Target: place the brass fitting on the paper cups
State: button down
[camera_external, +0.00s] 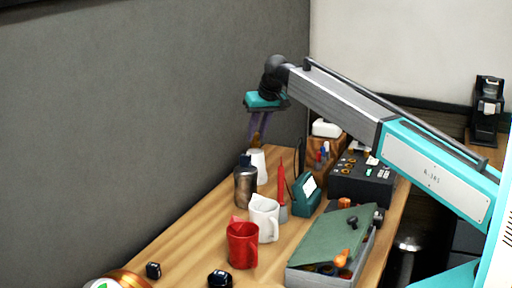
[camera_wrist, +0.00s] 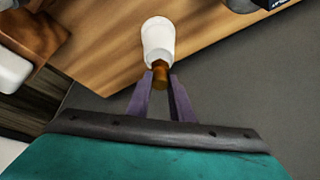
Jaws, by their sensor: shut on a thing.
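The paper cups (camera_external: 257,161) are a white stack near the far left edge of the wooden table, behind a steel bottle. In the wrist view the white cups (camera_wrist: 158,38) lie just beyond my fingertips. The brass fitting (camera_wrist: 160,72) is a small brown-gold piece between my two purple fingers. My gripper (camera_wrist: 161,82) is shut on it. In the external view my gripper (camera_external: 258,143) points down right above the cups. The fitting overlaps the near end of the cups in the wrist view; I cannot tell whether they touch.
A green-lidded toolbox (camera_external: 328,242) and a black knobbed box (camera_external: 360,182) are on the right. A grey wall borders the left.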

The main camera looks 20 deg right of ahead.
jog(key=shift+f, duration=0.7)
jog(key=shift+f, duration=0.15)
jog(key=c, duration=1.6)
grip_release()
jog(key=shift+o, duration=0.2)
jog(key=shift+r, duration=0.25)
jog(key=b+v, duration=0.3)
jog(key=v, duration=0.9)
jog(key=shift+f, duration=0.1)
